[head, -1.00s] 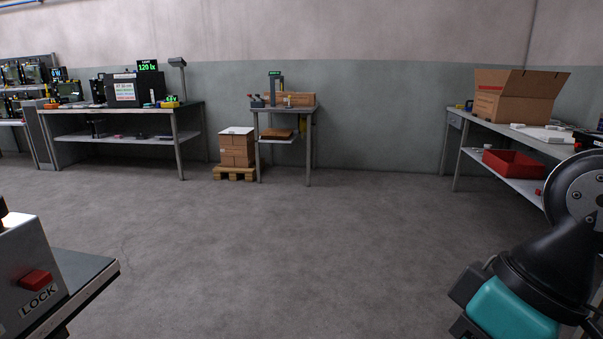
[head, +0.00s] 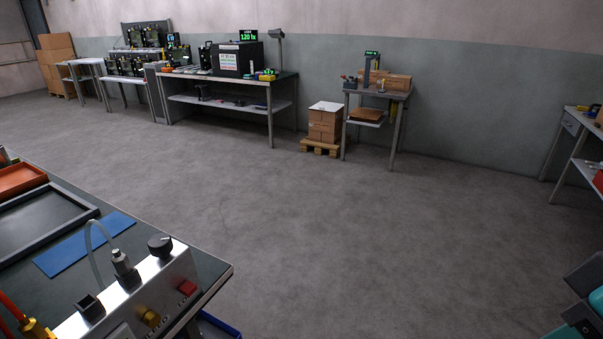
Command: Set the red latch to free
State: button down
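A small red block (head: 187,287), which looks like the red latch, sits on the sloped face of a light grey control box (head: 172,272) at the lower left in the head view. A label beside it is only partly readable; whether it is set to lock or free cannot be told. A yellow knob (head: 150,317) is on the same face. A black knob (head: 160,245) stands on top of the box. Only a teal and black part of my arm shows at the lower right edge, well away from the box. My gripper's fingers are not visible.
The box stands on a dark bench (head: 218,276) with a blue mat (head: 85,243), a black tray (head: 85,207) and an orange tray (head: 20,178). A blue bin (head: 220,326) is below its edge. Open floor (head: 350,240) lies beyond, with workbenches along the wall.

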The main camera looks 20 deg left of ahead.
aim_at(187, 288)
jog(key=u, duration=1.55)
